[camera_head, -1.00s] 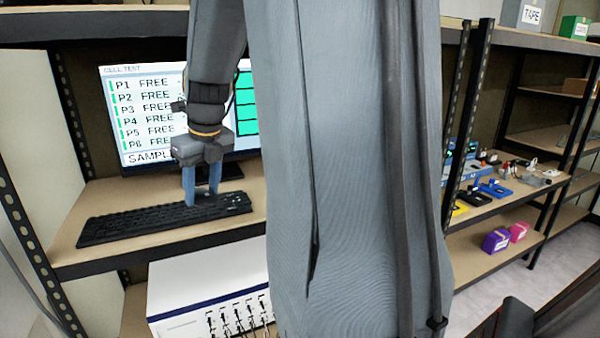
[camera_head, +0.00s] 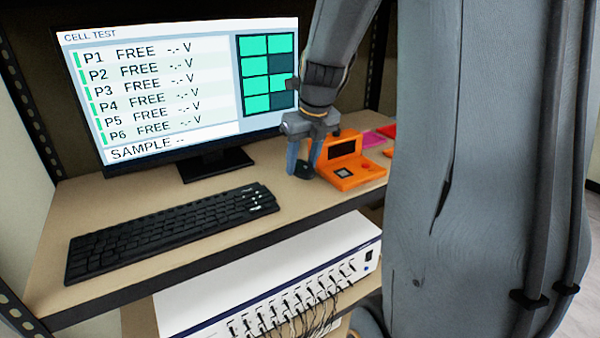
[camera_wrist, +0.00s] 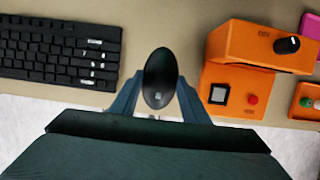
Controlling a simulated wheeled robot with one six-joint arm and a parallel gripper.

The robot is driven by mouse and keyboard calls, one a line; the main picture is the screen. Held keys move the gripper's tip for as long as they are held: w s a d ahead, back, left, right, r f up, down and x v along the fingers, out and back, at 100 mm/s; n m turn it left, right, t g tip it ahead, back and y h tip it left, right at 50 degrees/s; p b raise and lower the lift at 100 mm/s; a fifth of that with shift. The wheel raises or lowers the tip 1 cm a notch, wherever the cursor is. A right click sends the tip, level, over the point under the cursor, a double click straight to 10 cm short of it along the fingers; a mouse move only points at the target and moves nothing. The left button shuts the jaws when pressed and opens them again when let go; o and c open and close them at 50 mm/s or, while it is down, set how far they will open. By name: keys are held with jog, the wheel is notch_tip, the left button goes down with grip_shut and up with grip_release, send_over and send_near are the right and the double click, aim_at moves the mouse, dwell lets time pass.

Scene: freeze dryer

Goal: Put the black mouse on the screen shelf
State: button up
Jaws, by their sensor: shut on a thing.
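The black mouse (camera_wrist: 160,80) is between the two blue fingers of my gripper (camera_wrist: 158,100) in the wrist view, and the fingers are shut on it. In the head view my gripper (camera_head: 308,165) is low over the screen shelf (camera_head: 100,208), with the dark mouse (camera_head: 303,170) between its fingertips. I cannot tell whether the mouse touches the shelf surface. The mouse is right of the keyboard and just left of an orange device. The screen (camera_head: 180,90) stands behind on the same shelf.
A black keyboard (camera_head: 170,230) lies on the left of the shelf. An orange device (camera_head: 345,165) stands close to the right of my gripper, with pink and red items beyond it. A white instrument box (camera_head: 270,285) with cables sits below. Some shelf between keyboard and orange device is clear.

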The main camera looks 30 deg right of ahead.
jog(key=shift+s+d+f+p, duration=0.1)
jog(key=shift+f+p, duration=0.25)
jog(key=shift+f, duration=2.3)
jog(key=shift+f, duration=0.1)
jog(key=o, duration=1.1)
jog(key=b+v, duration=0.2)
jog(key=v, duration=1)
